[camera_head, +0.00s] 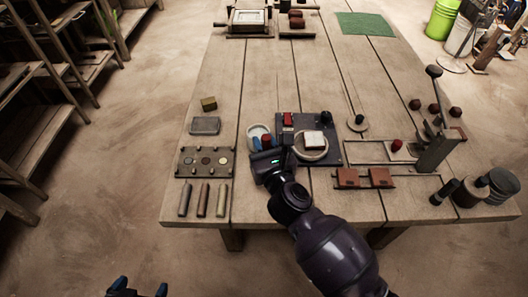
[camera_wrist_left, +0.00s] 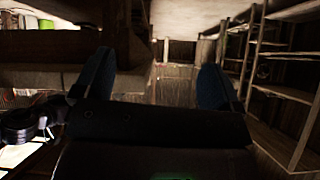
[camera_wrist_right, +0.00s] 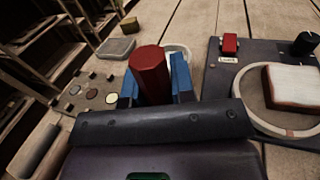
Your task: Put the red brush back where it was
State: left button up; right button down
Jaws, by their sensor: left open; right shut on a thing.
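The red brush shows as a red cylinder (camera_wrist_right: 150,72) between the blue fingers of my right gripper (camera_wrist_right: 155,88), which is shut on it. In the head view my right gripper (camera_head: 261,144) is over the table's near part, with the red top (camera_head: 267,141) at its fingers. The brush's lower end is hidden. A small pale round dish (camera_head: 257,130) is just beyond the gripper; its rim also shows behind the brush in the right wrist view (camera_wrist_right: 179,50). My left gripper (camera_head: 139,290) is open and empty, low at the bottom edge, off the table; its spread fingers show in the left wrist view (camera_wrist_left: 156,85).
Right of the brush is a dark board (camera_head: 325,126) with a red switch (camera_head: 288,119), a round ring and a pale tile (camera_head: 314,140). A plate with coloured discs (camera_head: 190,161) lies to the left. A lever press (camera_head: 435,150) stands at right. Bare wood (camera_head: 290,70) lies beyond.

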notch_tip(320, 180, down, 4)
jog(key=shift+f+b, duration=0.15)
jog(key=shift+b, duration=0.75)
jog(key=shift+r, duration=0.25)
jog(key=shift+f, duration=0.15)
jog(key=c, duration=1.1)
grip_release()
jog(key=shift+o, duration=0.7)
pick_arm(q)
jog(key=shift+s+f, duration=0.25)
jog(key=shift+f, duration=0.8)
